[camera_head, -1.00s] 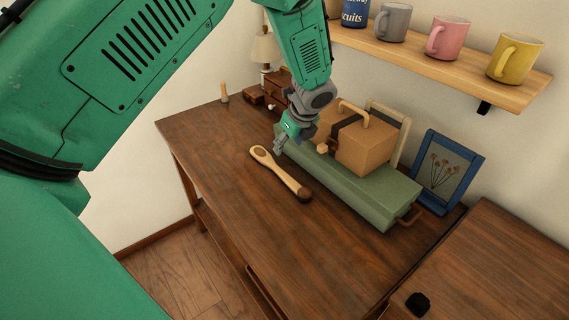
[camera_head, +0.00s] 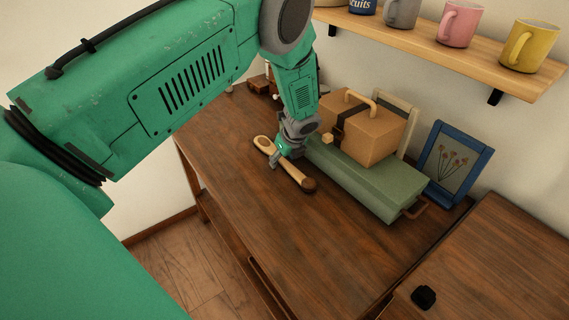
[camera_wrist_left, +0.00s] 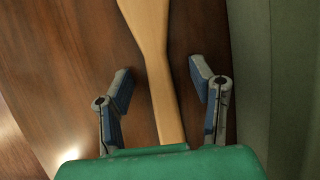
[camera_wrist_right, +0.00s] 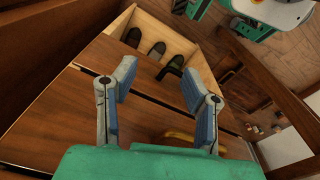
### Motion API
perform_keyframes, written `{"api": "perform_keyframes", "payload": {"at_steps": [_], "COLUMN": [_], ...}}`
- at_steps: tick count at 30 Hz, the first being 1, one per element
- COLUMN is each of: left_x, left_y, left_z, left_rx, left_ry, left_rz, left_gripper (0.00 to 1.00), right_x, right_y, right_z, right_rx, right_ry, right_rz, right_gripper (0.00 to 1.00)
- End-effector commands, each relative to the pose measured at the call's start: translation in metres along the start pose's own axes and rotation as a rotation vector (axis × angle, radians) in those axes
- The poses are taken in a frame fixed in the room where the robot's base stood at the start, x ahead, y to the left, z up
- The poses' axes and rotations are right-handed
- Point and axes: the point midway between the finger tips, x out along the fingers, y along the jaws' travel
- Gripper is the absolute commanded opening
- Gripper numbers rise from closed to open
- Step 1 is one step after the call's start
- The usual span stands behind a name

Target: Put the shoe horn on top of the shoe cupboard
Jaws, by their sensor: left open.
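The shoe horn (camera_head: 291,172), light wood with a dark knob end, lies flat on a dark wooden tabletop. My left gripper (camera_head: 281,158) is just over its middle, pointing down. In the left wrist view, the shoe horn (camera_wrist_left: 160,60) runs between the spread left fingers (camera_wrist_left: 160,85), with gaps on both sides. My right gripper (camera_wrist_right: 160,80) is open and empty in the right wrist view, facing a wooden cupboard front (camera_wrist_right: 120,85). This looks like the shoe cupboard, with dark shoes (camera_wrist_right: 157,50) in an open compartment.
A long green box (camera_head: 365,180) with a tan case (camera_head: 365,135) on it lies close right of the left gripper. A blue picture frame (camera_head: 453,165) stands behind. A shelf (camera_head: 440,45) with mugs hangs above. The tabletop's front (camera_head: 250,220) is clear.

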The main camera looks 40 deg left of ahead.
Motion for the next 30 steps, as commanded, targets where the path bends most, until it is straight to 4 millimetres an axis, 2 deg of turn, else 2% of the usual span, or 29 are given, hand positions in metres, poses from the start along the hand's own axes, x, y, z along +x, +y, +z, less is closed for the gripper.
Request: {"api": "perform_keyframes", "payload": {"at_steps": [6,7,11,22,26,30], "left_x": [0.002,0.001,0.002,-0.003,-0.021,-0.049], "left_y": [0.000,0.000,0.000,-0.001,-0.001,-0.001], "left_z": [0.000,0.000,0.000,0.002,0.009,0.021], "left_rx": [0.000,0.000,0.000,0.000,-0.002,-0.002], "left_ry": [0.000,0.000,0.000,0.000,0.000,0.000], "left_rz": [0.000,0.000,0.000,-0.002,-0.004,-0.004], "left_gripper": [0.50,0.47,0.01,0.00,0.00,0.00], "right_x": [0.000,0.000,0.000,-0.001,-0.003,-0.005], "right_y": [0.000,0.000,0.000,0.000,0.000,0.000], "right_z": [0.000,0.000,0.000,0.000,0.000,0.000], "right_rx": [0.000,0.000,0.000,0.000,0.000,0.000], "right_ry": [0.000,0.000,0.000,0.000,0.000,0.000], "right_rz": [0.000,0.000,0.000,0.000,0.000,0.000], "right_gripper": [0.40,0.40,0.40,0.40,0.40,0.40]}}
